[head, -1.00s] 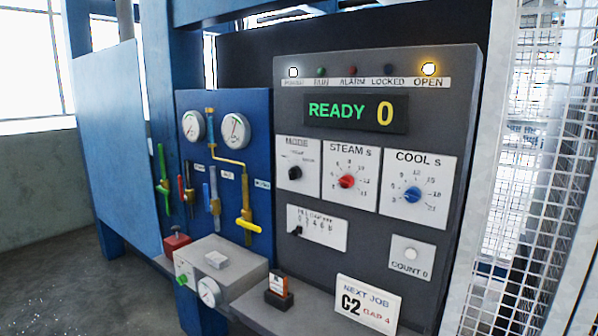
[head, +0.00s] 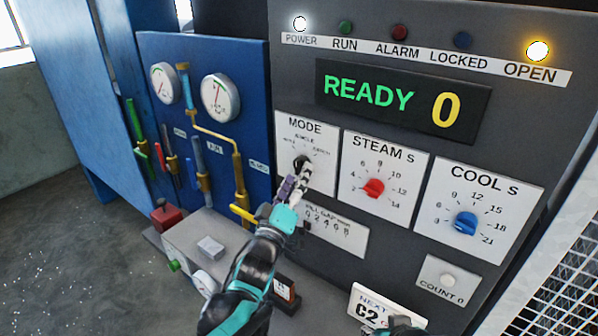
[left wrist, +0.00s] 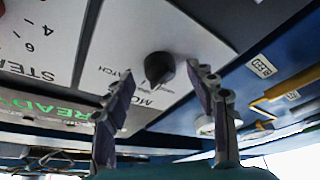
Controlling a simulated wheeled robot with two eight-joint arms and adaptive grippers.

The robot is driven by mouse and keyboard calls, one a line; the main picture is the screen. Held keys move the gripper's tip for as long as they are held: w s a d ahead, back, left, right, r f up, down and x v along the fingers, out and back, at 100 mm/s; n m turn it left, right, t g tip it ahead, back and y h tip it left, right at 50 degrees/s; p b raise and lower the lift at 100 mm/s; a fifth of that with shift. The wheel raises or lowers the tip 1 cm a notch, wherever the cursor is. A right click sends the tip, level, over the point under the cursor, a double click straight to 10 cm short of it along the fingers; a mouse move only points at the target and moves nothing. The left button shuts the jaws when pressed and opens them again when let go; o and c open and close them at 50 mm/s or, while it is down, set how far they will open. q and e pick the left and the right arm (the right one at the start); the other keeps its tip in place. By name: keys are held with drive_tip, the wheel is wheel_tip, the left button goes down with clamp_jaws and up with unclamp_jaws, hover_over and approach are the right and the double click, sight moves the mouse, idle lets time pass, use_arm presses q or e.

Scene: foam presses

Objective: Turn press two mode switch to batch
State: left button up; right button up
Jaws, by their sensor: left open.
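The mode switch (head: 301,162) is a small black knob on the white MODE plate (head: 318,183). It also shows in the left wrist view (left wrist: 159,68), where its narrow end seems to point toward the MODE title. Part of the BATCH label shows beside it. The exact setting is hard to read in the head view, with my fingers close by. My left gripper (head: 294,186) is at the lower edge of the knob. In the left wrist view its two fingers (left wrist: 162,85) are apart, with the knob in line with the gap just beyond the tips. No grip on it shows.
The STEAM dial (head: 373,188) and COOL dial (head: 466,224) sit to the right. The display (head: 398,100) reads READY 0, and the OPEN lamp is lit. A blue gauge panel (head: 250,100) with a yellow valve handle (head: 244,214) stands left. A ledge with small objects lies below.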

use_arm(q)
drive_tip(key=shift+w+d+r, duration=0.1)
drive_tip(key=shift+w+d, duration=0.05)
drive_tip(key=shift+w, duration=0.5)
drive_tip(key=shift+w+d+r, duration=0.15)
drive_tip(key=shift+w+r, duration=0.05)
drive_tip(key=c, duration=1.2)
drive_tip(key=shift+o, duration=0.2)
